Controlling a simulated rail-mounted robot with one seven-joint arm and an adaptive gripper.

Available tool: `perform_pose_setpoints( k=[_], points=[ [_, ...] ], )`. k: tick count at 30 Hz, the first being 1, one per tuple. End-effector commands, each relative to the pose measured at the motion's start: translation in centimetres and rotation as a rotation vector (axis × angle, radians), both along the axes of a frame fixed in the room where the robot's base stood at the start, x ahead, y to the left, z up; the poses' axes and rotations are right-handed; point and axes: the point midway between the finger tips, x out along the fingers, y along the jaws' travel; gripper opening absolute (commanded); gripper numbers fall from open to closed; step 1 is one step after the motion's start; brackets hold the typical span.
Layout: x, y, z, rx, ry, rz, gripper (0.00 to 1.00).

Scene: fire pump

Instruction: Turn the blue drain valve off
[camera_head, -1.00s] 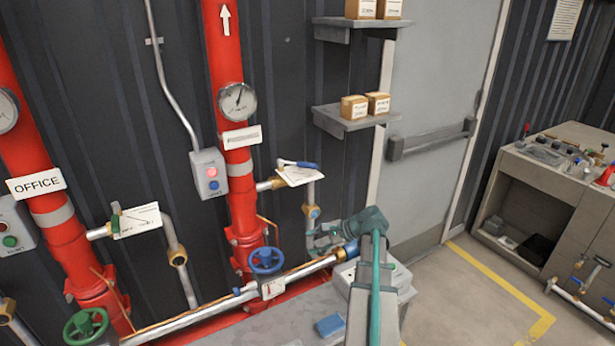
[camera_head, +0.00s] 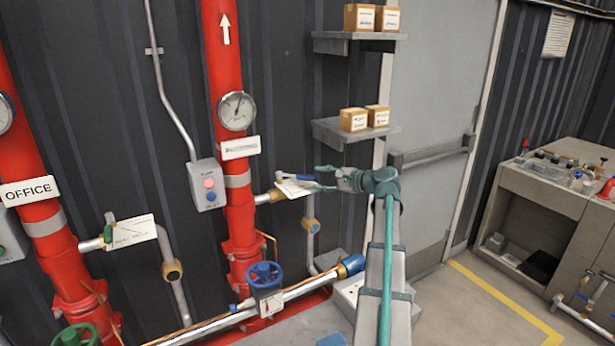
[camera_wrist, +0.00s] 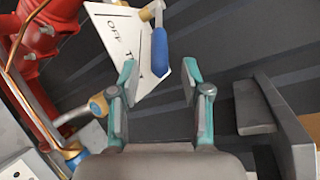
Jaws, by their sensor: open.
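The blue drain valve lever (camera_head: 297,177) sits on a brass fitting beside the middle red pipe, in front of a white tag. In the wrist view, the blue handle (camera_wrist: 159,52) points down the picture, and its end shows between my two fingertips.
A grey shelf (camera_head: 338,131) with small boxes is above my gripper. A blue handwheel (camera_head: 265,275) and a horizontal steel pipe (camera_head: 300,290) are below. The middle red pipe (camera_head: 238,215) stands left of the lever. A grey door (camera_head: 432,95) is to the right.

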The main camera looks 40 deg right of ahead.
Motion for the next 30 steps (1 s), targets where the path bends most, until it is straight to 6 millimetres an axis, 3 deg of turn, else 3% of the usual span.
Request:
perform_pose_setpoints(
  k=[3, 9, 23, 30],
  points=[
    [2.1, 0.6, -0.2, 0.0, 0.001, 0.002, 0.47],
    [4.5, 1.3, -0.9, 0.001, 0.002, 0.002, 0.47],
    [5.4, 1.6, -1.3, 0.0, 0.001, 0.0, 0.47],
    [5.4, 1.7, -1.3, 0.0, 0.001, 0.0, 0.07]
  ],
)
